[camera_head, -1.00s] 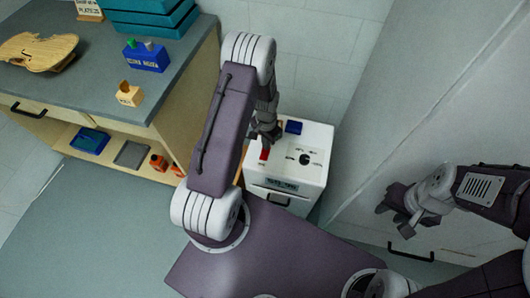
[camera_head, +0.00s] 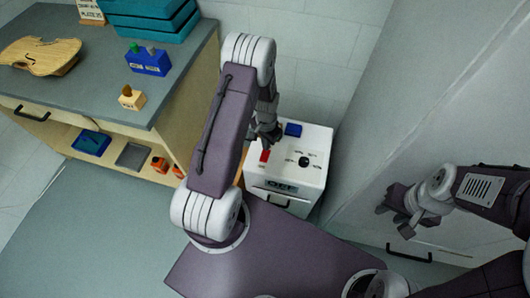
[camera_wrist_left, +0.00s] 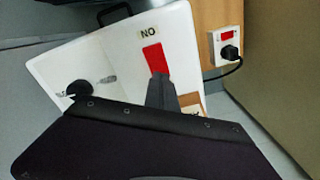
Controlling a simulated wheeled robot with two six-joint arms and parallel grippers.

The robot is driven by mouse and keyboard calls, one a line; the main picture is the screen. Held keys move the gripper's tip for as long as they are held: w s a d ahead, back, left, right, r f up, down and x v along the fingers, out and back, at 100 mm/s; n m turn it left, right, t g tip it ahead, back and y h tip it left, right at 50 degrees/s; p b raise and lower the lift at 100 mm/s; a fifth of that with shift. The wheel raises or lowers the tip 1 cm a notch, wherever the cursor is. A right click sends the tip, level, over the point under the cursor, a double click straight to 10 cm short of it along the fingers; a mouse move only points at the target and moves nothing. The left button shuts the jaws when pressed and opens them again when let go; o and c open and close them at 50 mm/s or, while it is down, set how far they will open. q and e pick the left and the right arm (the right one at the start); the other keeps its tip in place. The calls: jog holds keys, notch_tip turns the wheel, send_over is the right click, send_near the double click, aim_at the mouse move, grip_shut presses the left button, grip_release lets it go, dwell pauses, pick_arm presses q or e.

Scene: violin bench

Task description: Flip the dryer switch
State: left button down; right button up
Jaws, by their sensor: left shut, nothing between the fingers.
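The dryer is a white box (camera_head: 310,143) on the floor between the bench and the wall. Its top carries a red switch (camera_head: 265,156), a round black dial (camera_head: 305,161) and a blue block at the back. In the left wrist view the red switch (camera_wrist_left: 155,58) has an "ON" label beside its far end, seen upside down. My left gripper (camera_head: 267,139) is shut and empty, pointing down over the switch. Its fingertips (camera_wrist_left: 158,88) are at the near end of the switch; whether they touch it I cannot tell. My right gripper (camera_head: 399,217) is away to the right and looks open.
The bench (camera_head: 85,97) at the left holds a violin body (camera_head: 40,57), teal boxes (camera_head: 155,25) and small blocks. Trays and orange items lie on its lower shelf. A power socket (camera_wrist_left: 227,36) with a black plug shows in the wrist view. Floor at the left is clear.

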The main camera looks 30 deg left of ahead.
notch_tip(320, 180, up, 4)
jog(key=p, duration=0.3)
jog(key=shift+r+p, duration=0.15)
jog(key=shift+p, duration=0.15)
